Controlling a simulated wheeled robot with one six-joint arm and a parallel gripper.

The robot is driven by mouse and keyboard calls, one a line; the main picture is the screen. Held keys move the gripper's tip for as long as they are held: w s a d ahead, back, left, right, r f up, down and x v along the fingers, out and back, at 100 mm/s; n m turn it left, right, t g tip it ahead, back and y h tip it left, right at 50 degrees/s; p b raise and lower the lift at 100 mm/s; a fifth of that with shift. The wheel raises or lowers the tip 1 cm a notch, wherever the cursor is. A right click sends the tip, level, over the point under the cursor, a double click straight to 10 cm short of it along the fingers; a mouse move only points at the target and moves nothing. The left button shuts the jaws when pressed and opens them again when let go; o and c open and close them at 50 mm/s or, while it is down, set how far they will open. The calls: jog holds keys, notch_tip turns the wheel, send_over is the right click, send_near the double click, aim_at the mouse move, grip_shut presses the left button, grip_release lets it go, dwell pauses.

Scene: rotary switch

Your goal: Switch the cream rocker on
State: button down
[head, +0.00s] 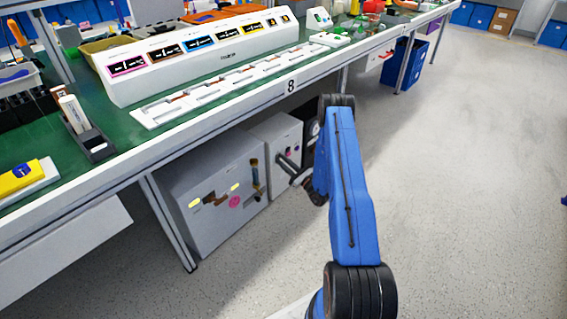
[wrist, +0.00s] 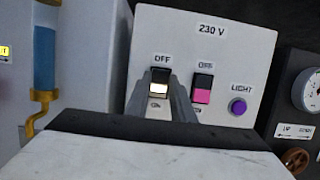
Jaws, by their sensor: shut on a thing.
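The cream rocker (wrist: 158,89) is on the left of a pale grey panel (wrist: 215,62) marked 230 V in the wrist view. Its upper part is black and its lower part cream, with an OFF label above. My gripper (wrist: 172,92) is at the rocker, with its grey fingertips close together and shut on it. The fingers cover the rocker's right edge and part of the label below it. In the head view my gripper (head: 284,160) reaches the front of the small box under the bench, and the cream rocker cannot be made out there.
A pink rocker (wrist: 202,89) and a purple LIGHT button (wrist: 238,106) sit right of the cream rocker. A dark panel with a gauge (wrist: 311,92) stands further right. A larger grey cabinet (head: 212,190) is at left under the green bench (head: 130,132). The right floor is clear.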

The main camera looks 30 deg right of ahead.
jog(key=c, duration=1.5)
grip_release()
jog(key=shift+s, duration=0.1)
jog(key=v, duration=1.7)
jog(key=shift+s, duration=0.15)
